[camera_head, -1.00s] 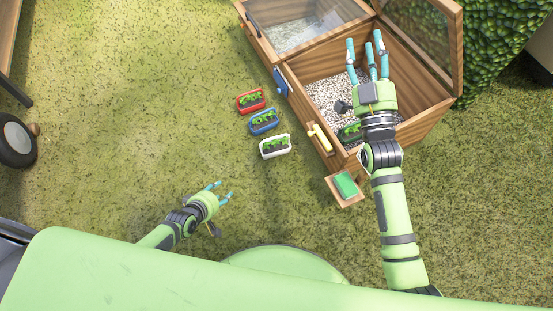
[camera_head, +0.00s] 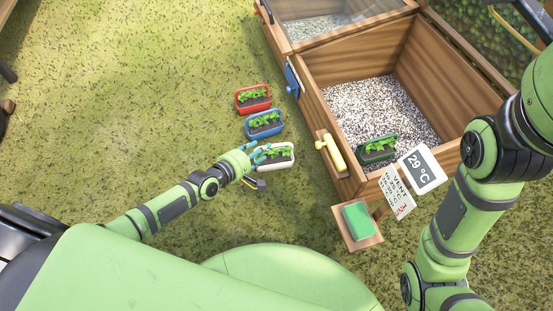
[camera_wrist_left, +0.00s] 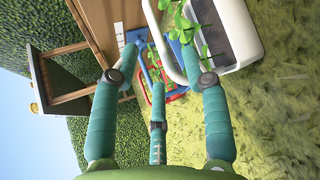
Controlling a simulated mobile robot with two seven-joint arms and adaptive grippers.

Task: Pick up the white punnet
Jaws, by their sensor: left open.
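The white punnet (camera_head: 287,162) stands on the grass with small green seedlings in dark soil. It is the nearest of a row of three punnets. My left gripper (camera_head: 263,152) is open at its left side, with fingertips overlapping its edge in the head view. In the left wrist view, the white punnet (camera_wrist_left: 238,32) fills the upper right, and its white handle loop rises between the spread fingers (camera_wrist_left: 165,60). I cannot tell whether the fingers touch it. My right arm shows at the right, but its gripper is out of frame.
The blue punnet (camera_head: 264,133) and red punnet (camera_head: 253,109) stand just behind. The wooden cold frame (camera_head: 345,187) is to the right, with a green punnet (camera_head: 378,155) on its gravel. A green sponge-like block (camera_head: 357,219) sits on a small shelf. Grass at left is clear.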

